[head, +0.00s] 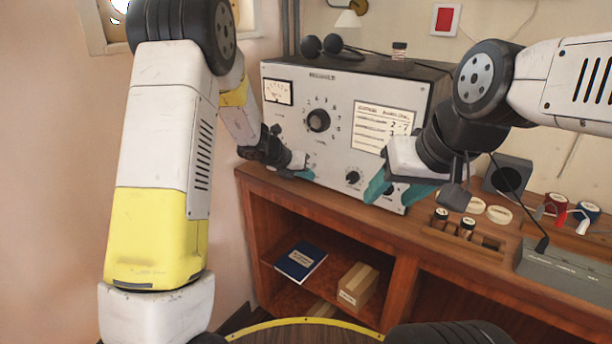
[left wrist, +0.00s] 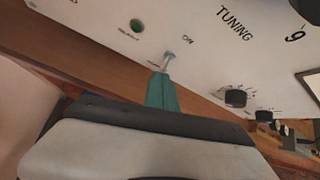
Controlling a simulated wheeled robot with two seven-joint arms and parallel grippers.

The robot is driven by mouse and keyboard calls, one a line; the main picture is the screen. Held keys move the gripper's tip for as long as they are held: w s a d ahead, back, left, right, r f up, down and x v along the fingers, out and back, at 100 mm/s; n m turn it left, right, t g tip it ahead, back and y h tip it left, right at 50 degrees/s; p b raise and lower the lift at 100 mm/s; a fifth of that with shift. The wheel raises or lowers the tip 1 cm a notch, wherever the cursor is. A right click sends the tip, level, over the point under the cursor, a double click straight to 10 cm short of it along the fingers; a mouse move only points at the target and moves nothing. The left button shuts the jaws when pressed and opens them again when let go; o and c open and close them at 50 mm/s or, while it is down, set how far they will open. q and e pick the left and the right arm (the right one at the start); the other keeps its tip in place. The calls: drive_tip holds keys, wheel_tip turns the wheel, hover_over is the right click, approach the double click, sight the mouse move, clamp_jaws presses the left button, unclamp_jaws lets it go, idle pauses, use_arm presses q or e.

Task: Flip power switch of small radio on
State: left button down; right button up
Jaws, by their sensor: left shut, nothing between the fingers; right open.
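The small radio (head: 335,90) is a grey-white panelled box on the wooden counter. In the left wrist view its power switch (left wrist: 168,59) is a small metal toggle, with the "ON" label (left wrist: 187,40) beside it. My left gripper (head: 304,174) is shut and empty at the panel's lower left. Its teal fingertips (left wrist: 163,75) are right at the toggle; I cannot tell whether they touch it. The lever's position is unclear. A dark green lamp (left wrist: 137,25) sits near the switch. My right gripper (head: 384,189) is open and empty before the panel's lower right.
The radio's large tuning knob (head: 318,120) and a smaller knob (head: 353,177) stand out from the panel. A headset (head: 322,46) lies on top. A shelf below holds a blue book (head: 300,261) and a box (head: 357,284).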

use_arm(q)
drive_tip(key=shift+r+g+y, duration=0.3)
drive_tip(key=shift+g+y, duration=0.1)
drive_tip(key=shift+g, duration=0.3)
idle(0.6)
drive_tip(key=shift+r, duration=0.35)
drive_tip(key=shift+w+d+r, duration=0.1)
drive_tip(key=shift+r, duration=0.5)
idle(0.3)
